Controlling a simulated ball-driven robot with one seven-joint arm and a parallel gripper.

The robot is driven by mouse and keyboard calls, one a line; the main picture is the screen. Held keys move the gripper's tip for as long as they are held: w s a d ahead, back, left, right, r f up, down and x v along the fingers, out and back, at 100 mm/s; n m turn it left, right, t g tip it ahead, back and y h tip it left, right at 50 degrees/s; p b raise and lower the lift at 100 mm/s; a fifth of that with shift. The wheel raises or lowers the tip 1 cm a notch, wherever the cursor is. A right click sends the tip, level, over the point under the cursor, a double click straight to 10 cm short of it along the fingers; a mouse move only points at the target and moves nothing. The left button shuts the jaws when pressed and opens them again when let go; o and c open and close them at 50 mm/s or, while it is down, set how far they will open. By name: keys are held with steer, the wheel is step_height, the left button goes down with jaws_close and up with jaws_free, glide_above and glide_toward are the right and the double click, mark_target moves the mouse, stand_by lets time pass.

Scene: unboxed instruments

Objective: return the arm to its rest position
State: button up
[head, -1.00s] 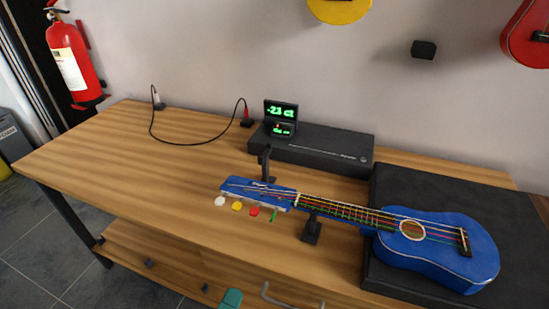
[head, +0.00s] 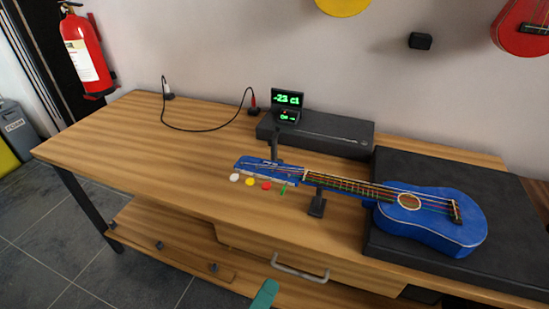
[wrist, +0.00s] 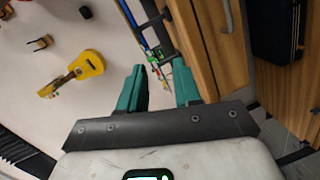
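My gripper (wrist: 161,88) shows in the wrist view with two teal fingers held apart and nothing between them. In the head view only a teal fingertip shows at the bottom edge, in front of the drawer and below the tabletop. A blue ukulele (head: 430,218) lies on the workbench (head: 125,130), its body on a black mat (head: 400,165) and its neck on a small black stand (head: 317,204). Coloured tuner knobs (head: 250,182) line its headstock. My gripper is apart from the ukulele.
A black device with a lit green display (head: 287,105) stands at the back, with a cable (head: 200,130) beside it. A drawer with a metal handle (head: 300,270) faces me. A fire extinguisher (head: 85,55) hangs at left.

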steer(key=s+d+f+m+g+p, duration=0.1)
steer(key=d+f+m+g+p, duration=0.2)
steer(key=d, duration=0.7)
steer(key=s+d+f+m+g, duration=0.2)
steer(key=d+f+g, duration=0.3)
steer(key=d, duration=0.5)
steer(key=s+d+m+g+y+p, duration=0.4)
steer(key=s+d+y, duration=0.3)
steer(key=s, duration=0.7)
steer(key=shift+d+f+m+g, duration=0.35)
steer(key=shift+d+m+g, duration=0.35)
steer(key=shift+d, duration=0.5)
jaws_close()
